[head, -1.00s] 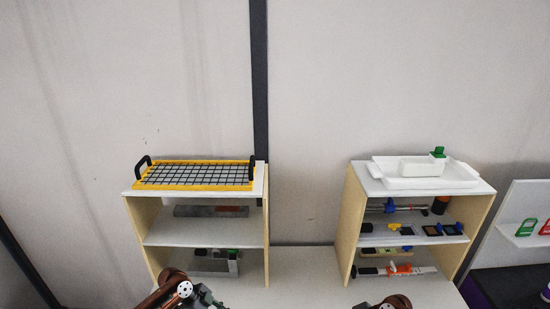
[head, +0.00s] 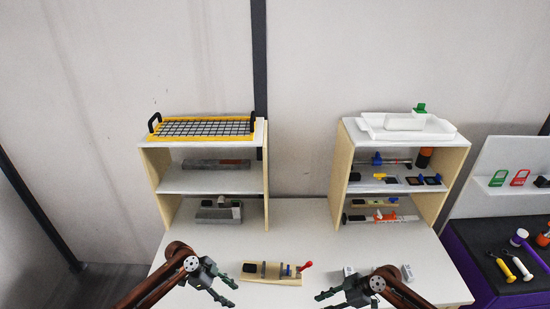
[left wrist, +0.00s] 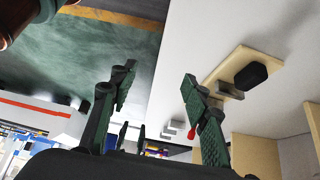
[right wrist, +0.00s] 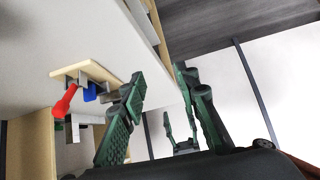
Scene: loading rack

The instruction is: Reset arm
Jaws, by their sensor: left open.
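My left gripper (head: 234,293) is over the front of the white table (head: 300,214), left of the wooden board with clamps (head: 255,277). In the left wrist view its two fingers (left wrist: 157,84) stand wide apart with nothing between them. My right gripper (head: 321,299) is to the right of that board, near the table's front. In the right wrist view its fingers (right wrist: 160,82) are also spread and empty. The board carries a black block and a red-handled clamp (head: 305,266), and neither gripper touches it. The lower parts of both arms are cut off by the frame.
The left shelf (head: 211,182) bears a yellow-framed mesh rack (head: 203,128). The right shelf (head: 365,186) bears a white tray (head: 447,132), with tools on its lower levels. A purple bench (head: 470,261) stands at the right. Small grey blocks (head: 349,271) lie beside my right gripper.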

